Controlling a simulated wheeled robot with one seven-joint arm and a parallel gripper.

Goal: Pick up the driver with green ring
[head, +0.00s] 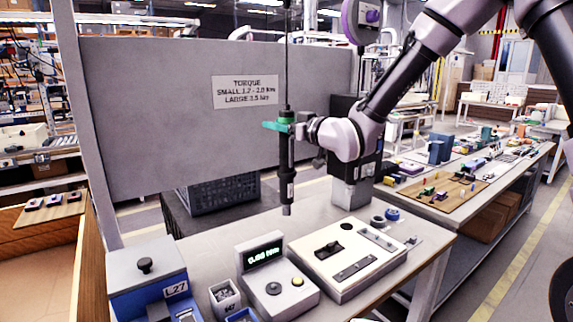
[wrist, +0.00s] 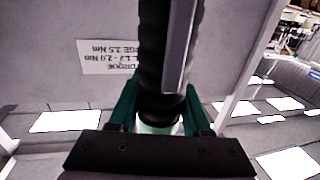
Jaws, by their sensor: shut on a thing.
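The driver (head: 287,165) is a dark, upright tool hanging on a cable above the table in the head view. My gripper (head: 279,126), with green fingers, is shut around its upper part from the right. In the wrist view the dark ribbed body of the driver (wrist: 158,50) stands between the green fingers of my gripper (wrist: 158,112). A pale green ring (wrist: 160,128) shows on it just by the dark gripper plate. The fingers partly hide the ring. The driver's lower tip hangs clear of the tabletop.
Below on the table (head: 225,222) stand a torque display box (head: 276,278), a white fixture panel (head: 347,256) and a blue box (head: 149,276). A grey panel with a torque sign (head: 245,92) rises behind.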

